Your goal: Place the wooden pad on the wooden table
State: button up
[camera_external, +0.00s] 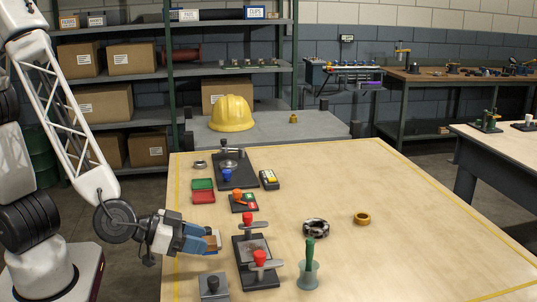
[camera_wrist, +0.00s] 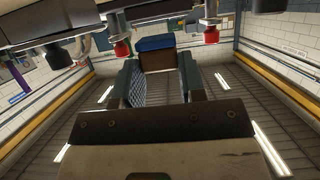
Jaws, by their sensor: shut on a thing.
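The wooden pad (camera_external: 211,242) is a small brown block held at the tip of my gripper (camera_external: 208,239) in the external view. My gripper is turned sideways, pointing right, by the left edge of the wooden table (camera_external: 370,265). In the wrist view the brown pad (camera_wrist: 157,60) sits between the two fingers (camera_wrist: 160,78), with a blue layer along its top side in the picture. The fingers are shut on it. I cannot tell exactly how high the pad is above the table.
Toggle clamps with red knobs (camera_external: 248,219) stand just right of my gripper. A grey block (camera_external: 213,287) is in front of it. Red and green trays (camera_external: 203,196) lie behind. The table's right side is clear.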

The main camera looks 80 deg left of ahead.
aim_at(199, 268)
jog(key=shift+f, duration=2.1)
jog(key=shift+f, duration=0.15)
jog(key=o, duration=0.9)
jog(key=shift+v, duration=3.95)
jog(key=shift+a, duration=0.1)
jog(key=shift+o, duration=0.5)
jog(key=shift+f, duration=0.1)
